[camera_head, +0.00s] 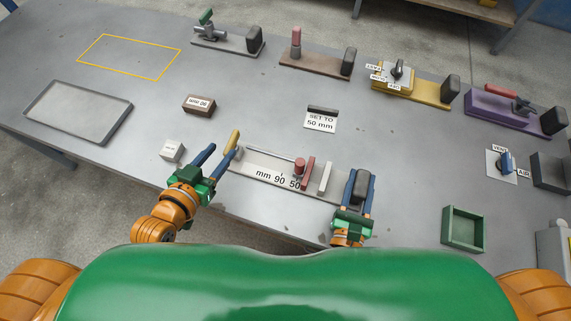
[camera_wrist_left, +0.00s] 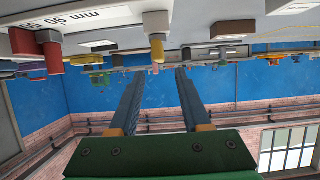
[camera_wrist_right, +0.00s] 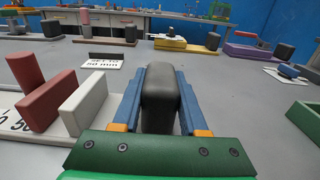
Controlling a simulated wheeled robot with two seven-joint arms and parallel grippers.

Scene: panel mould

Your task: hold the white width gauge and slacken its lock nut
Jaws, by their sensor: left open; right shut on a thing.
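The white width gauge (camera_head: 262,173), printed "mm 90 50", lies at the table's front edge. It carries a round red knob (camera_head: 300,166), a red jaw block (camera_head: 308,173), a white jaw block (camera_head: 325,178) and a black grip (camera_wrist_right: 160,98) at its right end. A yellow piece (camera_head: 233,140) stands at its left end. I cannot tell for sure which part is the lock nut. My right gripper (camera_head: 362,182) is shut on the black grip. My left gripper (camera_head: 222,152) is open and empty beside the yellow piece, which shows beyond its fingertips in the left wrist view (camera_wrist_left: 156,48).
A "SET TO 50 mm" sign (camera_head: 320,122) stands behind the gauge. A brown labelled block (camera_head: 199,106), a small white block (camera_head: 172,150) and a grey tray (camera_head: 79,109) are to the left. A green box (camera_head: 463,230) is right. Several clamp fixtures line the back.

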